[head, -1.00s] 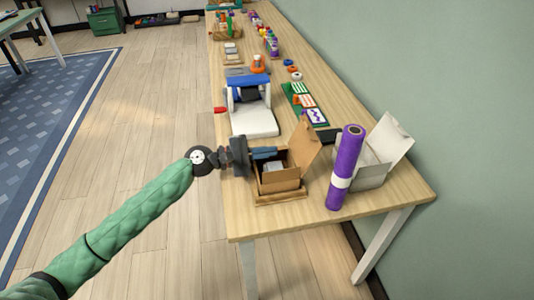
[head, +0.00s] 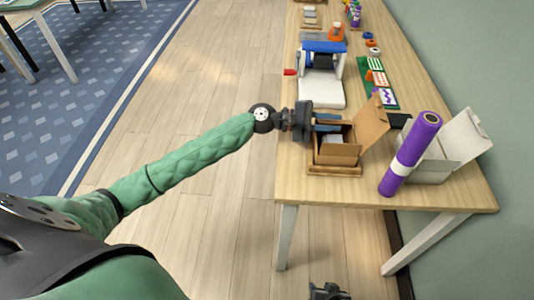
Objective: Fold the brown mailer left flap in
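The brown mailer (head: 338,155) is an open cardboard box on a wooden base near the table's front end. Its lid (head: 373,122) stands up at the right, and a grey item shows inside. My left gripper (head: 328,123) reaches in from the left, with its blue-grey fingers over the mailer's back left edge. The fingers hide that part of the box, so I cannot tell the left flap's angle or whether they touch it. The gap between the fingers does not show. My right gripper (head: 328,291) is low at the picture's bottom edge, off the table, and only partly in view.
A purple roll (head: 409,154) with a white band stands tilted right of the mailer, before an open white box (head: 436,163). A white and blue device (head: 322,75) stands behind the mailer. A green board (head: 377,82) with cards lies behind right. The floor left of the table is clear.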

